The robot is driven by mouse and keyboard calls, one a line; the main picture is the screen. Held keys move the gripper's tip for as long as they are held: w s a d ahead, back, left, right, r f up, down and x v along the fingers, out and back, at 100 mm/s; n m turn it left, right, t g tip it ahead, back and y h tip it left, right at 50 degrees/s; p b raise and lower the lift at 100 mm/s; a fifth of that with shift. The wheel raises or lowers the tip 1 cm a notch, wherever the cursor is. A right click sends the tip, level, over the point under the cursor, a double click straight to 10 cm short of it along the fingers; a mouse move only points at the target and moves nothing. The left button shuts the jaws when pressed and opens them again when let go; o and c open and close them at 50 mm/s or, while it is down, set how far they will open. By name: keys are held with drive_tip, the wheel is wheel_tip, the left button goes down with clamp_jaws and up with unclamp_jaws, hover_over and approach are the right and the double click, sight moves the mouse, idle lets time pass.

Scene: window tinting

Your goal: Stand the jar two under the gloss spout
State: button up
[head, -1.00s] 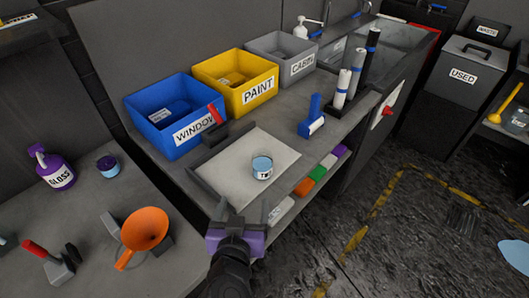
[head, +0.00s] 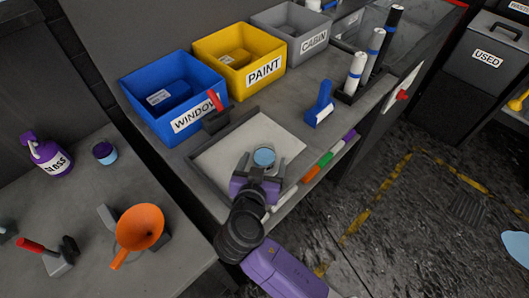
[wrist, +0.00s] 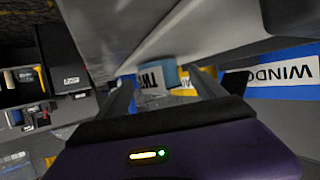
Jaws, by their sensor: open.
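A light blue jar (head: 264,157) stands upright on the pale sheet in the grey tray (head: 285,127). In the wrist view the jar (wrist: 171,73) shows a label with dark letters that look like part of "TWO". My gripper (head: 262,168) is open, low over the tray's front edge. Its two fingers point at the jar, which shows between their tips; I cannot tell whether they touch it. The purple bottle (head: 47,157) labelled GLOSS, with a spout on top, stands on the left bench. A small purple and light blue jar (head: 105,153) stands right of it.
Blue WINDOW (head: 190,122), yellow PAINT (head: 262,72) and grey CABIN bins stand behind the tray. A blue tool (head: 319,105) and upright rolls (head: 355,72) are to the right. An orange funnel (head: 139,228) and a red-handled tool (head: 48,256) lie on the left bench.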

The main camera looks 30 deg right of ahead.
drive_tip(key=shift+x, duration=0.85)
drive_tip(key=shift+c, duration=0.2)
